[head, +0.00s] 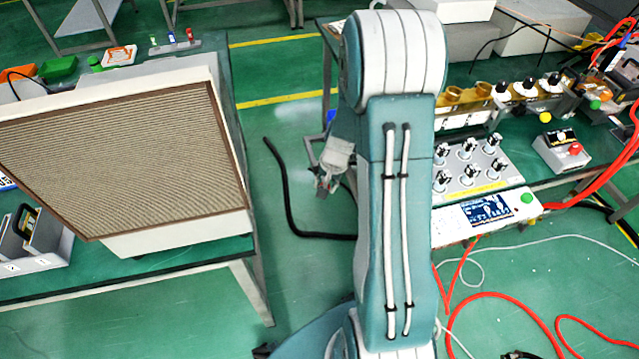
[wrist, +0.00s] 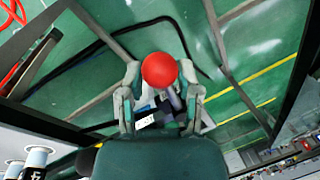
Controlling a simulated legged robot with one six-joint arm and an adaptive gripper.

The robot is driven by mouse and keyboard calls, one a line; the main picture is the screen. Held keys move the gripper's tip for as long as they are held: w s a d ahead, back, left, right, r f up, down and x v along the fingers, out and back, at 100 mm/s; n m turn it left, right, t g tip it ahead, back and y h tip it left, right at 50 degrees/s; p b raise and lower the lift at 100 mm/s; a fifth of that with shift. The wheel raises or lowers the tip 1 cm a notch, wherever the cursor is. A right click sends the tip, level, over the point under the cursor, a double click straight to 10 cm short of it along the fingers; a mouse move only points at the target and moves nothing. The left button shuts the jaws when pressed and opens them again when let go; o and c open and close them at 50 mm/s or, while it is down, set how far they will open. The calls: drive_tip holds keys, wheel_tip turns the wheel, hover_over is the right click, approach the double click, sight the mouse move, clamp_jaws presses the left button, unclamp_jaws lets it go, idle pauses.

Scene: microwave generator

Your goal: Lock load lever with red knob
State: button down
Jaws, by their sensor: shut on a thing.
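The round red knob (wrist: 159,70) sits between the two fingers of my gripper (wrist: 160,84) in the wrist view. The fingers are closed on it from both sides. Below the knob, a grey lever shaft (wrist: 173,98) shows in part between the fingers. The lever's base is mostly hidden behind the knob and gripper. In the head view my arm covers the middle of the picture, and I cannot make out the knob or the lever there.
A bench on the right of the head view carries a panel of several knobs (head: 470,165), a display box (head: 487,211) and a button box (head: 562,150). Red hoses (head: 500,296) lie on the right floor. A large brown-meshed box (head: 120,160) stands on the left bench.

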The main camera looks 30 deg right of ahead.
drive_tip(key=shift+s+d+f+n+g+y, duration=0.15)
drive_tip(key=shift+d+n+g, duration=0.1)
drive_tip(key=shift+d+n, duration=0.8)
drive_tip(key=shift+s+d+r+n+g+y, duration=0.15)
drive_tip(key=shift+d+n+g, duration=0.25)
drive_tip(key=shift+n, duration=1.15)
drive_tip(key=shift+s+d+f+n+g, duration=0.15)
drive_tip(key=shift+d+n, duration=0.75)
drive_tip(key=shift+n, duration=0.4)
drive_tip(key=shift+c, duration=1.8)
unclamp_jaws()
drive_tip(key=shift+d, duration=0.1)
drive_tip(key=shift+o, duration=0.3)
drive_tip(key=shift+w, duration=0.1)
drive_tip(key=shift+d, duration=0.1)
wheel_tip(320, 180, up, 12)
drive_tip(key=d, duration=0.2)
drive_tip(key=shift+d, duration=0.15)
